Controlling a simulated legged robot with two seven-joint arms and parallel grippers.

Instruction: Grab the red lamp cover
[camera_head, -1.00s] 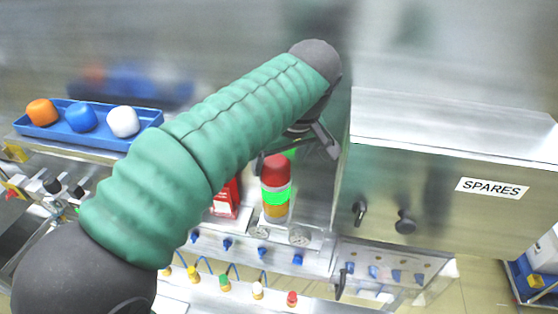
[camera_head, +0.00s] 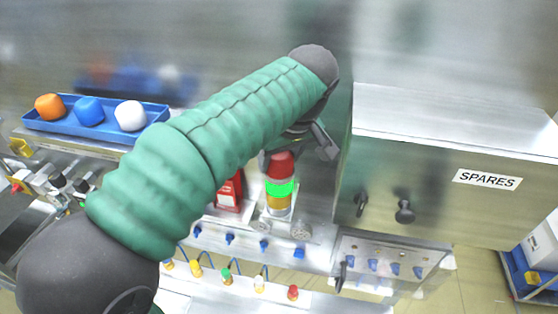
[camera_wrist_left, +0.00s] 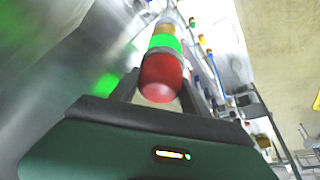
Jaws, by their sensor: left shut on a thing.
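The red lamp cover (camera_head: 281,166) is the top part of an upright stack light, above a lit green section (camera_head: 280,188) and an amber one. My left gripper (camera_head: 295,148) is at the top of the stack, partly hidden behind my own arm. In the left wrist view the red cover (camera_wrist_left: 161,78) sits between the two dark fingers, and the gripper is shut on it. The cover still lines up with the green section (camera_wrist_left: 165,42). My right gripper is not in view.
A metal box labelled SPARES (camera_head: 440,190) stands close to the right of the stack light. A red box (camera_head: 229,193) is just left of it. A blue tray (camera_head: 60,127) with orange, blue and white caps lies at left. Several small switches and coloured knobs line the panel in front.

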